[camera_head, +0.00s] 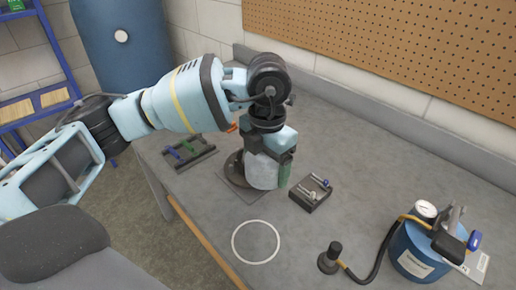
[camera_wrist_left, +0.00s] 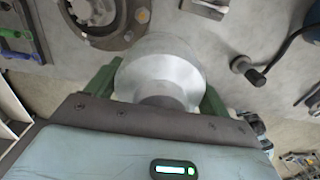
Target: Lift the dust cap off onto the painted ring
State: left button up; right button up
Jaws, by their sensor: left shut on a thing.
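The dust cap (camera_head: 262,171) is a pale, silvery round cup. My left gripper (camera_head: 270,165) points down and is shut on it, with green fingers on either side. In the left wrist view the dust cap (camera_wrist_left: 165,75) sits between the fingers (camera_wrist_left: 160,80). The dark round hub flange (camera_head: 236,168) is partly hidden behind the cap in the head view; in the wrist view the flange (camera_wrist_left: 98,22) lies uncovered, apart from the cap. The painted ring (camera_head: 235,254) is a white circle on the grey bench, empty, nearer than the cap. My right gripper is not in view.
A small dark tray with metal pieces (camera_head: 311,194) stands right of the cap. A blue canister (camera_head: 410,255) with gauge and hose is at the right. A rack with blue and green handles (camera_head: 190,152) lies behind left. The bench around the ring is clear.

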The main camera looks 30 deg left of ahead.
pick_arm(q)
jog(key=shift+s+d+r, duration=0.2)
jog(key=shift+s+d, duration=1.5)
jog(key=shift+d, duration=0.05)
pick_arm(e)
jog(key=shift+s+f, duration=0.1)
pick_arm(q)
jog(key=s+d+f+p, duration=0.2)
jog(key=s+d+f, duration=0.15)
jog(key=s, duration=0.65)
jog(key=s+d+f+p, duration=0.15)
jog(key=s+f, duration=0.25)
jog(key=s, duration=0.7)
jog(key=b, duration=0.2)
send_over(256, 241)
jog(key=s, duration=0.1)
jog(key=shift+d+f, duration=0.15)
jog(key=shift+f, duration=0.4)
jog(key=shift+w+a+f, duration=0.1)
jog(key=shift+w+a, duration=0.15)
jog(key=shift+w, duration=0.25)
jog(key=shift+f, duration=1.7)
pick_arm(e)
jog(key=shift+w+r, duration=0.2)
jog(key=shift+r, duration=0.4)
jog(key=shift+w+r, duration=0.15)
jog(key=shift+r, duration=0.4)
